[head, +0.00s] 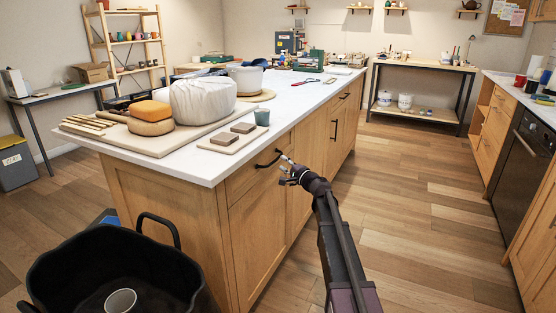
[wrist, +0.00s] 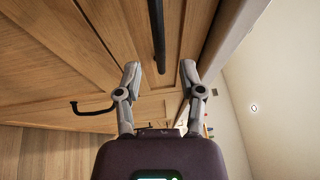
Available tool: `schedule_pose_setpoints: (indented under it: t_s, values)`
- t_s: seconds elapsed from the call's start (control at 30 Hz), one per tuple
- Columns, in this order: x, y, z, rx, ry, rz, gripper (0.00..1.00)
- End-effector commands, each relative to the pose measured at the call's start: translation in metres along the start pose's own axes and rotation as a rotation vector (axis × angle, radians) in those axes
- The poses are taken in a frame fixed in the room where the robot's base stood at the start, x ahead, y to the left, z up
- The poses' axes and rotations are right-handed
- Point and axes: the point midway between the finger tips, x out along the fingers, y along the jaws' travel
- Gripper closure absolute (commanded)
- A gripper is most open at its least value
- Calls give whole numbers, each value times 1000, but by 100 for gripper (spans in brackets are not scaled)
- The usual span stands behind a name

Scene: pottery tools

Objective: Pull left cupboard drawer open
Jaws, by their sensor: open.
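The left cupboard drawer (head: 243,179) is the wooden front under the near end of the island's white top. It looks shut, flush with the cupboard. Its black bar handle (head: 267,161) is on its front. My gripper (head: 284,169) is open and empty just to the right of the handle in the head view. In the wrist view, the handle (wrist: 158,38) runs upright in the picture between the lines of the two spread fingers (wrist: 160,73). It appears ahead of the fingertips, with no contact visible. The drawer front (wrist: 183,30) fills the area around it.
The island top (head: 190,168) carries a clay board, a wrapped lump and small tiles near its edge. A black tub (head: 110,270) stands at the island's near end. Another dark handle (wrist: 92,108) shows left in the wrist view. The wooden floor (head: 400,220) to the right is clear.

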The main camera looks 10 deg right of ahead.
Motion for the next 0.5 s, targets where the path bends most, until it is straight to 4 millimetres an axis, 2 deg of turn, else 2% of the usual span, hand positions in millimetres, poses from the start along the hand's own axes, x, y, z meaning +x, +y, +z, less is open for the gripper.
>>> schedule_pose_setpoints:
  t_s: [0.03, 0.2, 0.5]
  values:
    - [10, -1, -1, 0, -2, 0, 50]
    - [29, 0, -1, 0, -1, 0, 50]
    - [42, 0, 0, 0, -1, 0, 50]
